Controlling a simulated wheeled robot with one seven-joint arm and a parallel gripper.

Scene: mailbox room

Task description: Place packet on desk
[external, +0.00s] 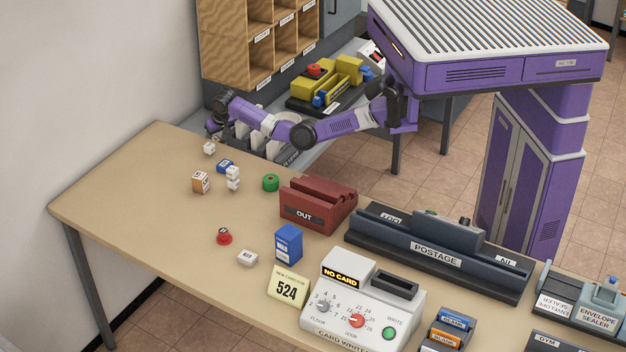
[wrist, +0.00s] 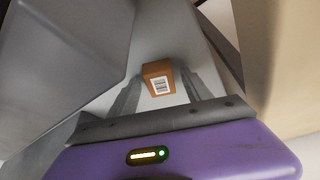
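In the wrist view a small orange-brown packet (wrist: 158,78) with a white barcode label is between the two dark fingers of my gripper (wrist: 160,76), near their tips. The fingers stand apart with the packet between them. I cannot tell whether both touch it. In the external view my gripper (external: 213,130) is at the far left edge of the desk (external: 140,185). The packet cannot be made out there. A small white cube (external: 209,148) shows just below the gripper.
A red OUT tray (external: 310,205) is to the right. The desk's left front is clear.

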